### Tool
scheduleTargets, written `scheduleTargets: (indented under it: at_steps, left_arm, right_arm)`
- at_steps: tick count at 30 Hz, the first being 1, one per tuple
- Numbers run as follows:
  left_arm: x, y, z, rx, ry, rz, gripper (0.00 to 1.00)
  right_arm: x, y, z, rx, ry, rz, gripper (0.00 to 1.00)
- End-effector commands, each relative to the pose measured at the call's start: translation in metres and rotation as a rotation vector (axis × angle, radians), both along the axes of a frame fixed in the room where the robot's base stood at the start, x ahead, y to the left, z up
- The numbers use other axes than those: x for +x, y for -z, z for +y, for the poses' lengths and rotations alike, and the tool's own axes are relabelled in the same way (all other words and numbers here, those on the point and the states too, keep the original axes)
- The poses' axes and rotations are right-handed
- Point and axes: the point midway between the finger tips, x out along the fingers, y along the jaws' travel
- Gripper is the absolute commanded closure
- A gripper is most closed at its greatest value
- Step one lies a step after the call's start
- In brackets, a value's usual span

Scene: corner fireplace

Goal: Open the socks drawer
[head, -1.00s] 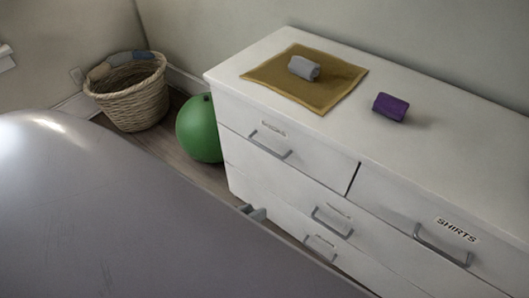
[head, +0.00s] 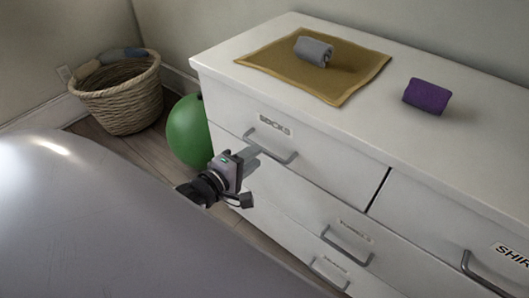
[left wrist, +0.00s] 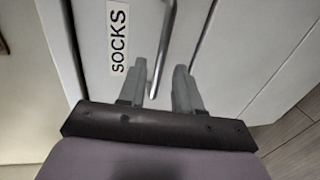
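The socks drawer (head: 325,170) is the top left drawer of the white dresser and looks shut. Its SOCKS label (head: 273,127) sits above a grey bar handle (head: 272,149). In the left wrist view the label (left wrist: 119,40) and the handle (left wrist: 163,45) also show. My left gripper (head: 250,157) is at the left end of this handle in the head view. In the left wrist view its two fingers (left wrist: 160,90) are apart, with the handle's end between or just ahead of them. I cannot tell whether they touch it. My right gripper is not in view.
A grey rolled sock (head: 314,51) lies on a mustard cloth (head: 275,67) on the dresser top, with a purple roll (head: 427,96) to the right. A green ball (head: 187,132) and a wicker basket (head: 124,100) stand on the floor at left. The SHIRTS drawer (head: 450,235) is at right.

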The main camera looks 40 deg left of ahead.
Motion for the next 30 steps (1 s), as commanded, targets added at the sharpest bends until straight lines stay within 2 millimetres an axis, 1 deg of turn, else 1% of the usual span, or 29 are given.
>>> scheduleTargets:
  at_steps: [1,3,10,15,23,24,27,30]
  left_arm:
    - [0.008,0.002,-0.001,0.002,0.0,-0.002,0.66]
    - [0.017,0.005,-0.001,0.002,0.001,-0.001,0.66]
    - [0.041,0.01,-0.003,0.002,0.001,0.0,0.66]
    - [0.048,0.011,-0.004,0.002,0.001,0.002,0.66]
    - [0.049,0.011,-0.004,0.003,0.002,0.003,0.66]
    - [0.049,0.011,-0.004,0.003,0.002,0.003,0.7]
    - [0.049,0.011,-0.004,0.003,0.002,0.003,1.0]
    - [0.049,0.011,-0.004,0.003,0.002,0.003,1.0]
  right_arm:
    - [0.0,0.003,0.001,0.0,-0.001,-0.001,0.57]
    - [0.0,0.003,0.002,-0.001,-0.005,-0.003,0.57]
    - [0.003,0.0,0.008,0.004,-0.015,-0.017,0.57]
    - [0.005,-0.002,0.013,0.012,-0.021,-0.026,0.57]
    - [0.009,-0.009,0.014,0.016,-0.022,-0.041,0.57]
    - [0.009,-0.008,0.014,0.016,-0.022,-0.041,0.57]
    - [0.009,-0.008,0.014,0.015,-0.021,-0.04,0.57]
    - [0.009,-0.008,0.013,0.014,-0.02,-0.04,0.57]
